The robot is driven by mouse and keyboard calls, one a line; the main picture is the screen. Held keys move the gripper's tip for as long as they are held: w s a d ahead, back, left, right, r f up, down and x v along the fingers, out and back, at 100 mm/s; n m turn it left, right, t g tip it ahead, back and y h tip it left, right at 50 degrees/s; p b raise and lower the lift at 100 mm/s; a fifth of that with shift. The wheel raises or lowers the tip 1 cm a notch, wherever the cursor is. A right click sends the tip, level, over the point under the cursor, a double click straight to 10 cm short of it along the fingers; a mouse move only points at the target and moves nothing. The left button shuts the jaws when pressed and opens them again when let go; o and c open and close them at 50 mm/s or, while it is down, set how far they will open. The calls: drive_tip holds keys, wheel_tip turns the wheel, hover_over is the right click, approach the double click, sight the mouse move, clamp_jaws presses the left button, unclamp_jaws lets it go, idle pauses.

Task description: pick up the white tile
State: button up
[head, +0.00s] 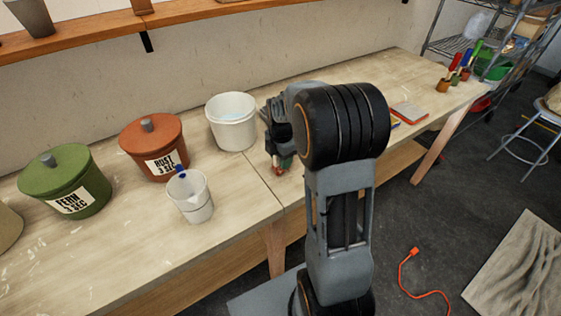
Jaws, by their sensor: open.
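I cannot make out a white tile in the head view; my arm hides part of the bench. My gripper (277,162) points down over the wooden bench (245,186), just right of the white bucket. Its jaws are open, though they are small and partly hidden by my arm. Small red and green bits show at the fingertips, and I cannot tell what they are.
A reddish flat piece (408,112) lies right of my arm. An orange cord (424,291) lies on the floor.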

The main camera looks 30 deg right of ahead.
clamp_jaws()
idle(0.4)
drive_tip(key=shift+r, duration=0.15)
